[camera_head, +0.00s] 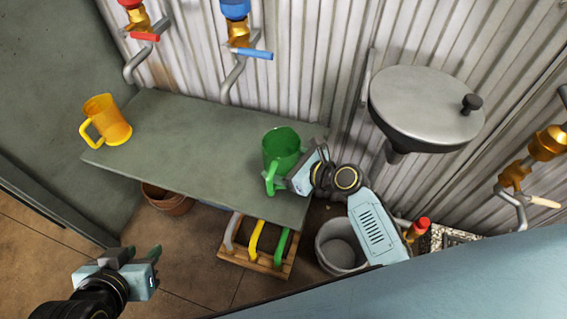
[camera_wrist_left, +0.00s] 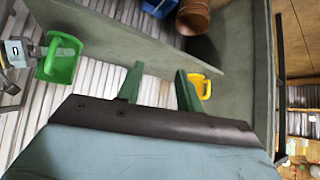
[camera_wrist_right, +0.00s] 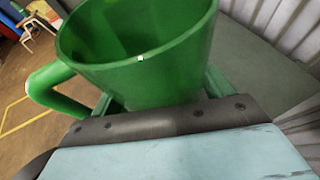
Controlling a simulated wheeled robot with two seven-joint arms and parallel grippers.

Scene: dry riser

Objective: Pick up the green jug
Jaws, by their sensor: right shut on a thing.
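The green jug (camera_head: 279,149) is upright at the right part of the grey-green shelf (camera_head: 190,140). I cannot tell whether its base touches the shelf. My right gripper (camera_head: 298,168) is shut on the jug from the right; in the right wrist view the jug (camera_wrist_right: 140,50) fills the space between the fingers, with its open top showing and its handle at left. The jug also shows in the left wrist view (camera_wrist_left: 62,58). My left gripper (camera_head: 141,255) is open and empty, low at left, in front of the shelf; its parted fingers show in the left wrist view (camera_wrist_left: 158,85).
A yellow jug (camera_head: 107,122) stands at the shelf's left end. Taps with red (camera_head: 140,25) and blue (camera_head: 238,30) handles are on the corrugated wall. A round metal basin (camera_head: 425,105) is at right. Below are a wooden crate (camera_head: 262,262), a grey bucket (camera_head: 338,250) and a terracotta pot (camera_head: 168,200).

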